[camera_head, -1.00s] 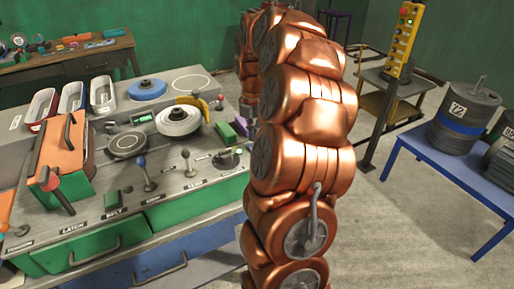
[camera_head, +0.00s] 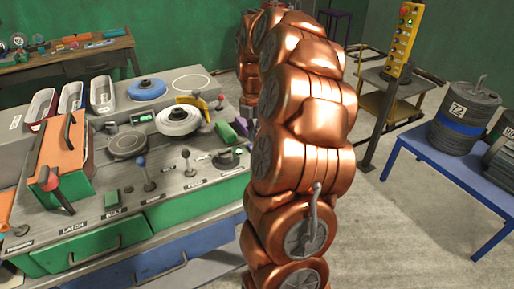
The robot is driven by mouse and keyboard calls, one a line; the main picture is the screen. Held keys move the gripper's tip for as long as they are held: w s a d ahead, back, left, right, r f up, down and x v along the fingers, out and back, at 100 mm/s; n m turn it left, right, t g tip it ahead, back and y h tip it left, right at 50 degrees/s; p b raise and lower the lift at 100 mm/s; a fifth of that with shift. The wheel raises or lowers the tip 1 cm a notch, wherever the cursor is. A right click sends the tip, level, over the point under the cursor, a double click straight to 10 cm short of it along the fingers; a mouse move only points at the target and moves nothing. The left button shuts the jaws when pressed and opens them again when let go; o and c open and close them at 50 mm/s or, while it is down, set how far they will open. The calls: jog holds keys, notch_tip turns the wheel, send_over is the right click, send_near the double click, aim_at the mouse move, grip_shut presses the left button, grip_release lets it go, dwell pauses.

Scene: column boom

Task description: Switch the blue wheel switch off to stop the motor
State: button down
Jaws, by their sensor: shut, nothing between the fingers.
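A lever with a blue ball knob (camera_head: 140,162) stands up from the grey bench top, near its front edge. The label below it is too small to read, so I cannot tell whether it is the wheel switch. Behind it is a round dark disc (camera_head: 127,145). My gripper cannot be made out; my large copper arm fills the middle of the view and hides the bench's right end.
A dark-knobbed lever (camera_head: 186,154), a red-knobbed lever (camera_head: 220,98) and a red-handled lever (camera_head: 60,195) are also on the bench. An orange-topped box (camera_head: 65,150) and several trays stand left. A yellow control box (camera_head: 403,40) and a blue table (camera_head: 440,165) are right.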

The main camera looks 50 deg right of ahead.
jog(key=shift+f+b, duration=0.35)
jog(key=shift+f, duration=0.7)
dwell(0.7)
jog(key=shift+r+p, duration=1.55)
jog(key=shift+r, duration=2)
